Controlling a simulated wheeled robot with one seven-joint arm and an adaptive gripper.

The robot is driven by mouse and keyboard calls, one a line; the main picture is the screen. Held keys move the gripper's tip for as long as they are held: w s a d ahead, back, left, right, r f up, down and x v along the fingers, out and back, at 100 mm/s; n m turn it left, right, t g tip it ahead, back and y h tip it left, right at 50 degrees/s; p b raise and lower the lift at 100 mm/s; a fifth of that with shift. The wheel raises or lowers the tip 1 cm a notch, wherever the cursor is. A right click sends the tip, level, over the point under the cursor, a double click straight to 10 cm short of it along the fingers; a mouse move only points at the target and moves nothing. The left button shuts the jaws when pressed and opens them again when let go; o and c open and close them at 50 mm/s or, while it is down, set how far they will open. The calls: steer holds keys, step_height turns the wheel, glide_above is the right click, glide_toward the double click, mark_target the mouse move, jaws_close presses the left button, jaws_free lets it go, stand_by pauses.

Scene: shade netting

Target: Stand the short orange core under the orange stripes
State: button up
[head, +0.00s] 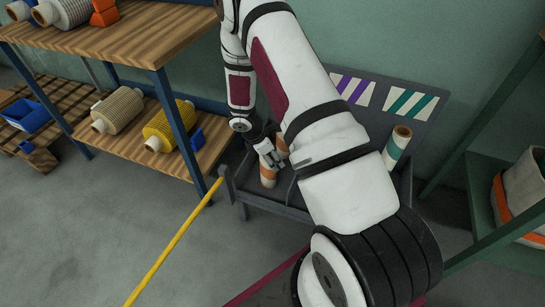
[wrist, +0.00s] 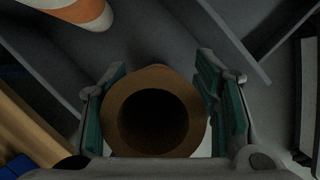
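A white core with an orange band (head: 268,176) stands in the left part of the grey rack (head: 243,191), right below my gripper (head: 273,158). A second core (head: 283,144) shows partly behind it, mostly hidden by my gripper. In the wrist view, a brown tube end (wrist: 112,112) sits between the teal pads of my gripper (wrist: 160,80), which look closed against its sides. A white core with an orange stripe (wrist: 92,12) shows at the top left, outside the fingers. I cannot compare their lengths. The orange stripes on the back panel are hidden behind my arm.
The back panel carries purple stripes (head: 355,89) and teal stripes (head: 410,103). A teal-banded core (head: 397,147) stands at the rack's right. Wooden shelves (head: 104,44) with spools are on the left. A yellow bar (head: 172,243) crosses the floor in front. A bucket (head: 524,184) is on the right.

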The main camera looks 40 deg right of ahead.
stand_by(0.3)
steer(key=s+a+r+m+p, duration=0.1)
steer(key=a+r+m+p, duration=0.15)
steer(key=r, duration=1.05)
steer(key=s+a+r+m+p, duration=0.1)
steer(key=a+r+m+p, duration=0.15)
steer(key=r, duration=1.05)
steer(key=s+a+r+m, duration=0.2)
steer(key=s+r+m, duration=0.2)
steer(key=s+r, duration=0.6)
steer(key=s+a+r+m+y, duration=0.2)
steer(key=s+a+r, duration=0.3)
steer(key=s, duration=0.6)
steer(key=s+a+r+m+t+y, duration=0.1)
steer(key=s+a+r+m, duration=0.4)
steer(key=s, duration=0.6)
steer(key=shift+s+a+r+y, duration=0.25)
steer(key=shift+a+y, duration=0.3)
steer(key=shift+y, duration=0.15)
